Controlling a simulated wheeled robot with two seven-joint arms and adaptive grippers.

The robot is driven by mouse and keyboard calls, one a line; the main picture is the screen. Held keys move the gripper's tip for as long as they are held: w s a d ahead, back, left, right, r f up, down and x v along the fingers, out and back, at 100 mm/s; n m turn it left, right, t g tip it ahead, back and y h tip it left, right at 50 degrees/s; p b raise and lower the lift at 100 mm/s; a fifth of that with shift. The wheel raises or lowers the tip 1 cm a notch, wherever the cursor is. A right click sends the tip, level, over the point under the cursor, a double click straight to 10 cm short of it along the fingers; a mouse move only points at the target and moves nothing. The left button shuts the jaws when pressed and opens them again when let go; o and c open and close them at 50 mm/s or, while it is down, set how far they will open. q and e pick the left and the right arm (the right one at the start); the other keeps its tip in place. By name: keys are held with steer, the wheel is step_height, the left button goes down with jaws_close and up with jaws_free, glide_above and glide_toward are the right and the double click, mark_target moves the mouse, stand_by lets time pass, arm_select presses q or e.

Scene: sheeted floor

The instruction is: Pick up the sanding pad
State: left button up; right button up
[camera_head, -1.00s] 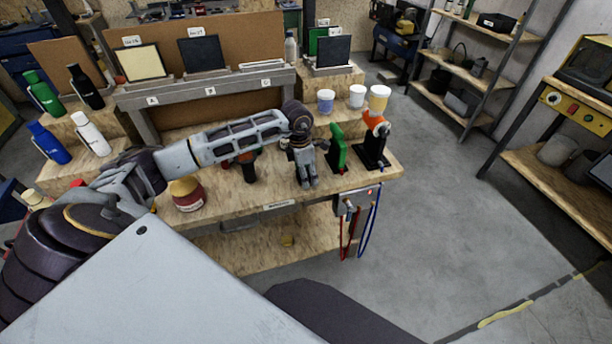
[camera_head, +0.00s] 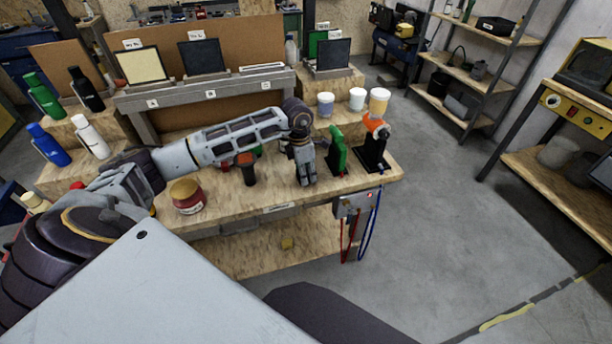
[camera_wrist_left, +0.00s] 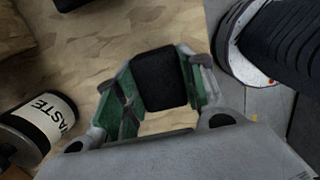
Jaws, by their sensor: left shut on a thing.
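My left gripper (camera_head: 307,178) points down at the front of the wooden workbench (camera_head: 235,205). In the left wrist view, its green-lined fingers (camera_wrist_left: 160,92) are shut on a dark, block-shaped sanding pad (camera_wrist_left: 158,78), with one finger on each side. In the head view the gripper hides the pad. I cannot tell whether the pad still touches the bench top. My right gripper is not in view.
A green holder (camera_head: 337,152) and an orange-topped tool on a black stand (camera_head: 374,145) stand close right of the gripper. A dark orange-topped tool (camera_head: 247,170) and a waste jar (camera_head: 187,198) stand left. White-lidded tubs (camera_head: 357,99) are behind.

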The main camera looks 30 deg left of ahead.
arm_select(q)
step_height(320, 180, up, 8)
steer(key=shift+r, duration=0.2)
stand_by(0.6)
steer(key=shift+o, duration=1.4)
steer(key=shift+c, duration=0.8)
steer(key=shift+r, duration=0.1)
